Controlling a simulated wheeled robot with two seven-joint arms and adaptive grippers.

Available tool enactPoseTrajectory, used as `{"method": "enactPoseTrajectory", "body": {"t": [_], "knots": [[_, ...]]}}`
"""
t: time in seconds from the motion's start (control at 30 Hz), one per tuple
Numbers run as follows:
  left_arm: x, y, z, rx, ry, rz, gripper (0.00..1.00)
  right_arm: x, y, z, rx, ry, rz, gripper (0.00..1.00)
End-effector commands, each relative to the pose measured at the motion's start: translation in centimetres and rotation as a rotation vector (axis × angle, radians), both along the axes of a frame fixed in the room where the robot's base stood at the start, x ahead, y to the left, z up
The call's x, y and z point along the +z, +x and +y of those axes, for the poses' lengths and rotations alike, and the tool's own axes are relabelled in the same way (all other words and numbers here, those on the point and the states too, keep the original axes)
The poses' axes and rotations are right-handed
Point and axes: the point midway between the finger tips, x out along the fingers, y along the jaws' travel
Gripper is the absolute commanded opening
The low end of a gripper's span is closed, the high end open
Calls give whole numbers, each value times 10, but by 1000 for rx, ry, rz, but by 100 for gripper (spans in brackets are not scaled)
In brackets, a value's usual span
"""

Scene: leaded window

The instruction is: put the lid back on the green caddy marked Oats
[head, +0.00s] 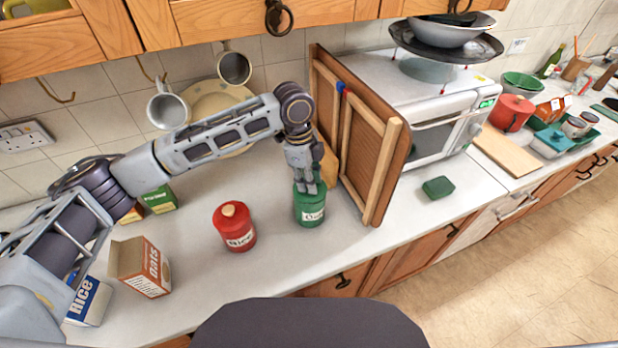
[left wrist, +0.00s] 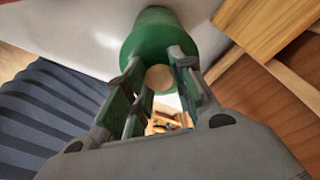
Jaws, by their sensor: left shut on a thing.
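The green caddy (head: 311,212) with a pale label, partly hidden, stands upright on the counter left of the wooden frame. My left gripper (head: 308,186) points down at its top. In the left wrist view the gripper (left wrist: 155,80) has its fingers on either side of the round wooden knob (left wrist: 160,77) of the green lid (left wrist: 155,48), shut on it. The lid is at the caddy's mouth; the fingers hide much of it, and I cannot tell whether it is fully seated. My right gripper is not in view.
A red caddy (head: 235,232) marked Rice stands close on the left. An open Oats carton (head: 140,268) and a blue Rice box (head: 88,302) are further left. A tall wooden frame (head: 372,150) stands close on the right, before the microwave (head: 440,120). The counter front is clear.

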Motion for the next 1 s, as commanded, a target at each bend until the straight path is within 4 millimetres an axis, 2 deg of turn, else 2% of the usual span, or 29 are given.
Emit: {"method": "enactPoseTrajectory", "body": {"t": [0.93,0.97,1.0], "knots": [[0,0,0,0,0,0,0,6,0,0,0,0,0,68],[0,0,0,0,0,0,26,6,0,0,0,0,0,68],[0,0,0,0,0,0,31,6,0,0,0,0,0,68]]}}
